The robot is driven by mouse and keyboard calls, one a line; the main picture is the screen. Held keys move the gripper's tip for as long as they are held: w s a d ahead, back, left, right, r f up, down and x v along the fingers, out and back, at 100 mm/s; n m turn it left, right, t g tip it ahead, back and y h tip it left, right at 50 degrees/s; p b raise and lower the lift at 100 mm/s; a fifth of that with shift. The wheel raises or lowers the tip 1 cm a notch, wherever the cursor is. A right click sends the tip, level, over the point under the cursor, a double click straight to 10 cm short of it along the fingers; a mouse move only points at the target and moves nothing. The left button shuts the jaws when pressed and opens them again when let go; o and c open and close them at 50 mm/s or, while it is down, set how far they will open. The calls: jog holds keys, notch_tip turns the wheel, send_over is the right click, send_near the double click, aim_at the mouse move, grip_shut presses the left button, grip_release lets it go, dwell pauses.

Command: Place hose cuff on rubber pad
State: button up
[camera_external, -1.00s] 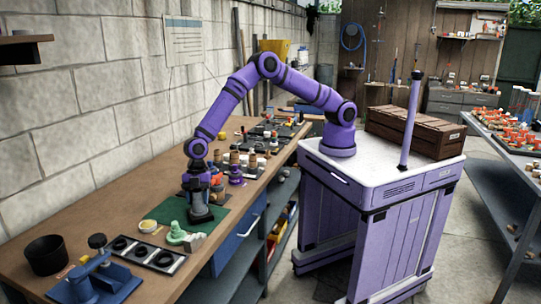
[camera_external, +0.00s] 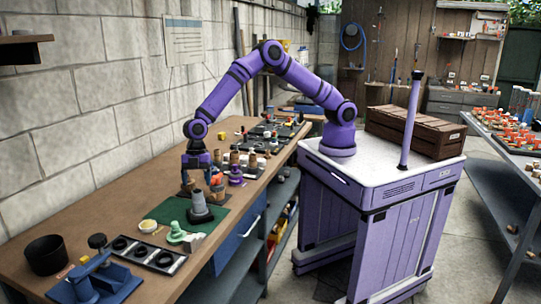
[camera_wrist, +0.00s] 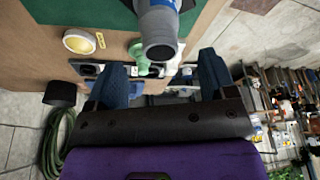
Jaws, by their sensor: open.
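The hose cuff (camera_external: 199,210), a grey tapered piece, stands upright on the green rubber pad (camera_external: 232,215) on the workbench. In the wrist view the cuff (camera_wrist: 160,42) shows its round grey end, with a white and blue band behind it, and part of the pad (camera_wrist: 85,12) shows beside it. My gripper (camera_external: 202,189) is open and empty just above the cuff. In the wrist view its two blue fingers (camera_wrist: 162,78) are spread wide, with the cuff beyond them and nothing held between.
A light green figure-like piece (camera_external: 177,232) stands near the pad's front. A black-ringed tray (camera_external: 146,252), a blue fixture (camera_external: 97,285) and a black bowl (camera_external: 46,255) stand nearer the camera. Several small parts and a purple piece (camera_external: 236,175) stand behind the pad.

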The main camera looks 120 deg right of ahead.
jog(key=s+d+r+m, duration=0.1)
jog(key=s+d+r, duration=0.1)
jog(key=s+r, duration=0.35)
jog(key=s+d+r+m+t+h, duration=0.1)
jog(key=s+r, duration=0.1)
jog(key=r, duration=0.6)
jog(key=s+d+r+m, duration=0.1)
jog(key=s+d+r, duration=0.1)
jog(key=s+r, duration=0.35)
jog(key=s+d+r+m+t+h, duration=0.1)
jog(key=s+d+r+m+h, duration=0.2)
jog(key=s+r, duration=0.85)
jog(key=s+d+m+t, duration=0.1)
jog(key=s+d+m, duration=0.2)
jog(key=s, duration=1.1)
jog(key=s+d+m, duration=0.3)
jog(key=s+m, duration=0.1)
jog(key=s, duration=1)
jog(key=shift+s+d+m+t+y, duration=0.2)
jog(key=shift+s+m+t+y, duration=0.1)
jog(key=shift+t+y, duration=0.1)
